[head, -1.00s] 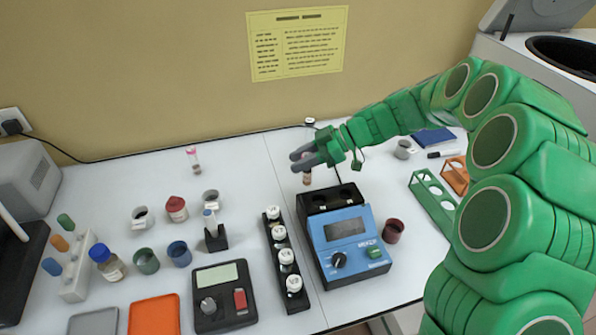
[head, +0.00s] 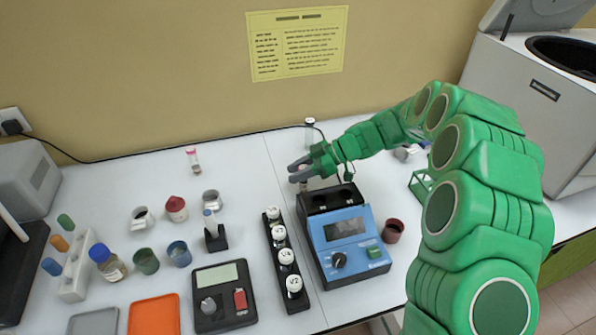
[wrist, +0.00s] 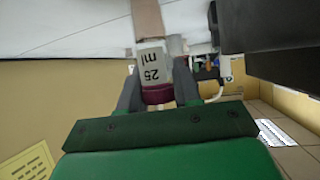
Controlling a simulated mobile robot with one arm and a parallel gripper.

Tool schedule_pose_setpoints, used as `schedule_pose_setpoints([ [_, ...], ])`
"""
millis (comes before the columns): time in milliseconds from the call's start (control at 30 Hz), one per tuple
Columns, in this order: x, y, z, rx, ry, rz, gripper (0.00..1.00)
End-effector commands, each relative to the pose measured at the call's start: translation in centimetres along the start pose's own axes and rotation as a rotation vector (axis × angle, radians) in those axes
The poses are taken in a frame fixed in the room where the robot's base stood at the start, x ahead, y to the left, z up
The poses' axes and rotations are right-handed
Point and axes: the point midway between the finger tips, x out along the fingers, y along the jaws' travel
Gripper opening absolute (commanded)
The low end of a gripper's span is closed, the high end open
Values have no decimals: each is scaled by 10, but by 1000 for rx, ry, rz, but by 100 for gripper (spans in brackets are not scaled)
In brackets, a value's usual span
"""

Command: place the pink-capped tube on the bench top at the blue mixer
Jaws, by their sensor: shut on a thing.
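My gripper (head: 293,173) is shut on a tube (head: 303,187), behind and slightly left of the blue mixer (head: 345,234). In the wrist view the tube (wrist: 153,67) has a dark pink cap (wrist: 157,94), a "25 ml" label and brownish contents. The cap sits between the fingers. The tube's lower end is over or near the bench top (head: 245,190); whether it touches is not clear. The mixer has a display, a knob, a green button and a black block (head: 331,199) with wells. Another tube with a pinkish cap (head: 193,159) stands at the back left.
A black rack of white-capped vials (head: 286,262) stands left of the mixer, and a dark red cup (head: 393,231) right of it. A clear tube (head: 310,132) stands behind my gripper. A green rack (head: 420,184) is partly hidden by my arm. The back middle bench is free.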

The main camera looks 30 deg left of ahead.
Motion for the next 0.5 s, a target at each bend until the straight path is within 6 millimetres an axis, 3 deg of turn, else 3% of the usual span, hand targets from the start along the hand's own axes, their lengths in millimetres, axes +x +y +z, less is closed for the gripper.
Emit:
schedule_pose_setpoints([
  [333,1,0,2,-1,0,1,0],
  [367,1,0,2,-1,0,1,36],
  [500,1,0,2,-1,0,1,57],
])
